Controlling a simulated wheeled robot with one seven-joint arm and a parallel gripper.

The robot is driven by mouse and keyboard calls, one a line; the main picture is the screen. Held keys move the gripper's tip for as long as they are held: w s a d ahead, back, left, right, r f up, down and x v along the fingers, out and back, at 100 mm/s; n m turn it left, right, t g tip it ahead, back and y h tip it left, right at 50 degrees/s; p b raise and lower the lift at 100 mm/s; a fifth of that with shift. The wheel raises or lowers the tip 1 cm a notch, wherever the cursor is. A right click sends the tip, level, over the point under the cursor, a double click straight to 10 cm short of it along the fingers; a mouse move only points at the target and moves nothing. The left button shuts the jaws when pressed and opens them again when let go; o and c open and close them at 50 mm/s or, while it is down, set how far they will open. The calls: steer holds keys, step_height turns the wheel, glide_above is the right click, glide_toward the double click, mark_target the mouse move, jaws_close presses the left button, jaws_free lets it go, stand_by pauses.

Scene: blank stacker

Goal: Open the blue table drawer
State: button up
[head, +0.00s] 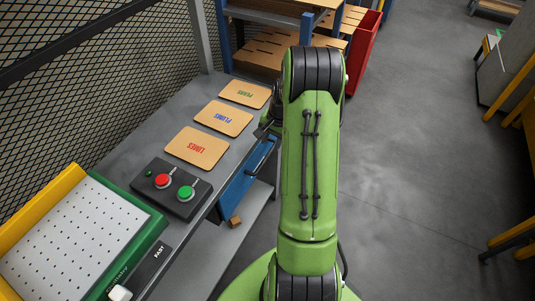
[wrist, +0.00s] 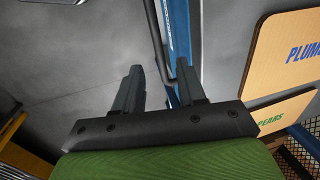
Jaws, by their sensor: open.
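The blue drawer (head: 236,192) is under the grey tabletop, its front facing right. It looks close to flush with the table edge, though my arm hides part of it. A long dark handle (head: 262,155) runs along its front. My gripper (head: 266,131) is at the far end of the handle, partly hidden by my arm in the head view. In the wrist view my gripper (wrist: 159,66) is open with its two dark fingers apart. The dark handle bar (wrist: 153,32) shows in the gap between the fingers; I cannot tell whether they touch it.
On the tabletop (head: 200,103) lie boards marked LIMES (head: 197,148), PLUMS (head: 223,118) and PEARS (head: 246,93). A button box (head: 160,197) and a green-yellow tray (head: 150,229) are nearer. A small brown block (head: 235,222) is below the drawer. The floor (head: 410,170) at right is clear.

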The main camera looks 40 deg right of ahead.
mark_target(268, 154)
steer(key=f, duration=0.2)
steer(key=f+b, duration=0.1)
steer(key=f, duration=0.1)
steer(key=w+f, duration=0.1)
steer(key=f, duration=0.1)
steer(key=shift+a, duration=0.15)
jaws_close()
